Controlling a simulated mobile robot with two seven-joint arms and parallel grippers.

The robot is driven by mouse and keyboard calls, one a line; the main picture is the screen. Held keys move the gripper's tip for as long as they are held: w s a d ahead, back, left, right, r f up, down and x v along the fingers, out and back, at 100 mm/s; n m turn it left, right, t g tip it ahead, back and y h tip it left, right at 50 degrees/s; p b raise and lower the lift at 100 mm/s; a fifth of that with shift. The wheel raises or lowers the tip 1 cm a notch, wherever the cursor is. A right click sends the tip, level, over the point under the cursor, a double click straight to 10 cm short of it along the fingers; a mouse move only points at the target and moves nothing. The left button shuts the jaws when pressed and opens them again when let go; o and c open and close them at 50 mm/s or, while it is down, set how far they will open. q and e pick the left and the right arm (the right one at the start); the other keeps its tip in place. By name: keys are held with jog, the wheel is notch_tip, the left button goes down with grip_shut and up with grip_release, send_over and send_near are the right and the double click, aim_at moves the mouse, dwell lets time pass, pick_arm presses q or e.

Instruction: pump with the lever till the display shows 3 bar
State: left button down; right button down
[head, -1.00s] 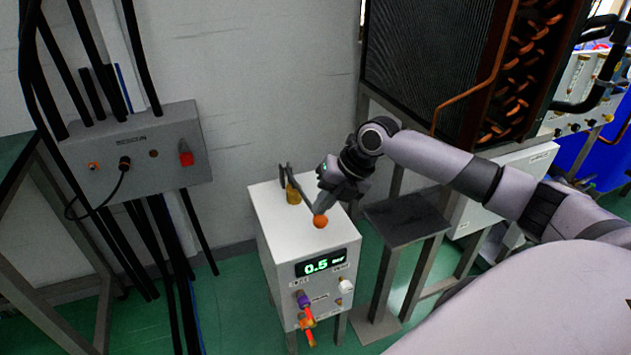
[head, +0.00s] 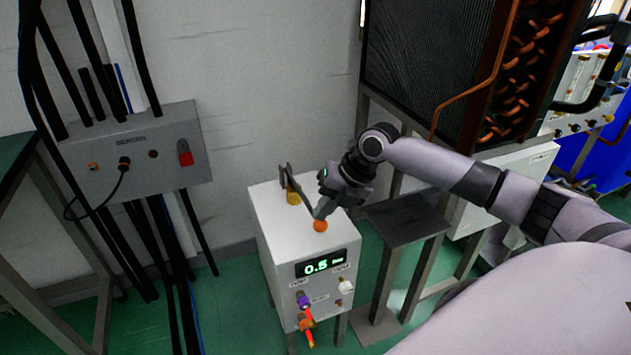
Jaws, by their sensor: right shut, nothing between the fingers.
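The white pump box (head: 275,235) stands at the middle of the head view. Its display (head: 322,264) reads 0.5 bar in green. The pump lever (head: 302,202) runs from a bracket with a brass-coloured part (head: 293,196) on the box top to an orange ball knob (head: 320,226) near the front edge. My right gripper (head: 321,211) is shut with nothing in it, fingers pointing down just above the knob; I cannot tell whether they touch. My left gripper is not in view.
Valves and connectors (head: 305,312) stick out of the box front. A grey control box (head: 140,155) with cables is on the wall at left. A dark stand (head: 405,222) is right of the pump box, below a large radiator unit (head: 430,60).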

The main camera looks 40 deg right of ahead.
jog(key=shift+s+a+f, duration=0.1)
jog(key=shift+s+f, duration=0.2)
jog(key=shift+f, duration=0.3)
dwell(0.6)
dwell(0.4)
jog(key=shift+r, duration=0.1)
jog(key=shift+w+r+p, duration=0.2)
jog(key=shift+r+p, duration=0.1)
jog(key=shift+r, duration=0.25)
jog(key=shift+w+d+r+p, duration=0.15)
jog(key=shift+w+r+p, duration=0.25)
jog(key=shift+r+p, duration=0.35)
jog(key=shift+w+d+r+p, duration=0.1)
jog(key=shift+w+r+p, duration=0.35)
jog(key=shift+r, duration=0.4)
notch_tip(320, 180, up, 6)
jog(key=w+p, duration=0.2)
jog(key=p, duration=0.2)
jog(key=shift+w+d+p, duration=0.25)
jog(key=shift+d+p, duration=0.05)
